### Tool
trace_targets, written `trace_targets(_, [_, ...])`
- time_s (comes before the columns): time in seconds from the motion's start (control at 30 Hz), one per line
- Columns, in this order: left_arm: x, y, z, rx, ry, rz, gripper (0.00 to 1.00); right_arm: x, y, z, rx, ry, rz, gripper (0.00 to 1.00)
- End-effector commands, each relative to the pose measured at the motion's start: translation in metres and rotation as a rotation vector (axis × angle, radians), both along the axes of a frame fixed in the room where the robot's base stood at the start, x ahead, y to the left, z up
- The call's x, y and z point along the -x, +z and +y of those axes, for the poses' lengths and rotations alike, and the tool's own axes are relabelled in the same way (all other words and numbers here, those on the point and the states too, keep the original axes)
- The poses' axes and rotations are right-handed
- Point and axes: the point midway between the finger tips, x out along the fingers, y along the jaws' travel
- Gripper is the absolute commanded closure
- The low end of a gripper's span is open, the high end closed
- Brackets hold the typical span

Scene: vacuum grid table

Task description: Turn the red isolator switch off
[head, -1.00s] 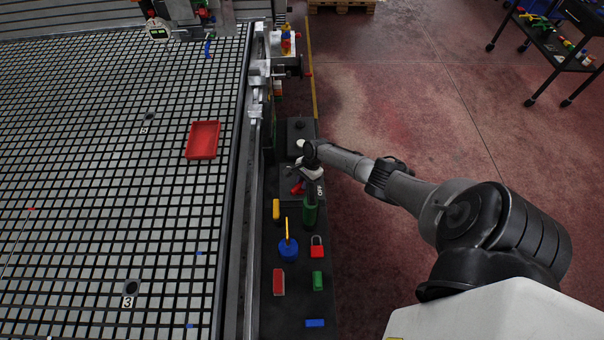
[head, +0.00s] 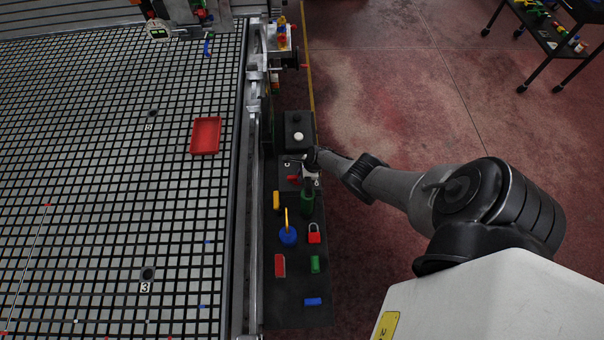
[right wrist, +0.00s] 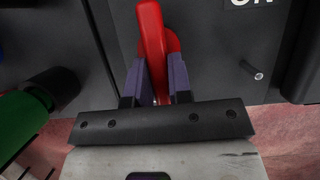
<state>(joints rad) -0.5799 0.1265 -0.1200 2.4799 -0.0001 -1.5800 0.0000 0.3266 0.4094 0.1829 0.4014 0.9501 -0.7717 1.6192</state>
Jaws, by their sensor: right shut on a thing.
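The red isolator switch (head: 292,178) is on a dark box on the black side panel, right of the grid table. In the right wrist view its red handle (right wrist: 151,35) stands up against the grey box face, with a partly cut-off "ON" label at the upper right. My right gripper (right wrist: 157,78) has its two fingers closed on either side of the handle's lower part. In the head view the right gripper (head: 306,172) is small and partly covers the switch. My left gripper is not in view.
A blue item (head: 288,237), a red padlock (head: 314,238) and several small blocks lie nearer. A red tray (head: 206,136) lies on the grid table (head: 100,200).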

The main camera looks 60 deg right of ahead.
Motion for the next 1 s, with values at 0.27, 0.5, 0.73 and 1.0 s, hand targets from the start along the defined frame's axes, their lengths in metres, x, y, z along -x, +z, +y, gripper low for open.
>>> trace_targets(0.27, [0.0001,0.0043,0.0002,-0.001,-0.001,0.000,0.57,-0.0002,0.0013,0.0009,-0.002,-0.035,0.000,1.00])
trace_targets(0.5, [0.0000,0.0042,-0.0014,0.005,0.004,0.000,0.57,-0.0005,0.0011,0.0009,-0.002,-0.040,-0.001,1.00])
trace_targets(0.73, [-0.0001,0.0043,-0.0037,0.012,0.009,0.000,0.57,-0.0004,0.0011,0.0008,-0.002,-0.040,-0.001,0.70])
trace_targets(1.0, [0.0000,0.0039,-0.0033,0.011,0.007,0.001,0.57,0.0000,0.0005,0.0007,-0.001,-0.038,-0.001,0.55])
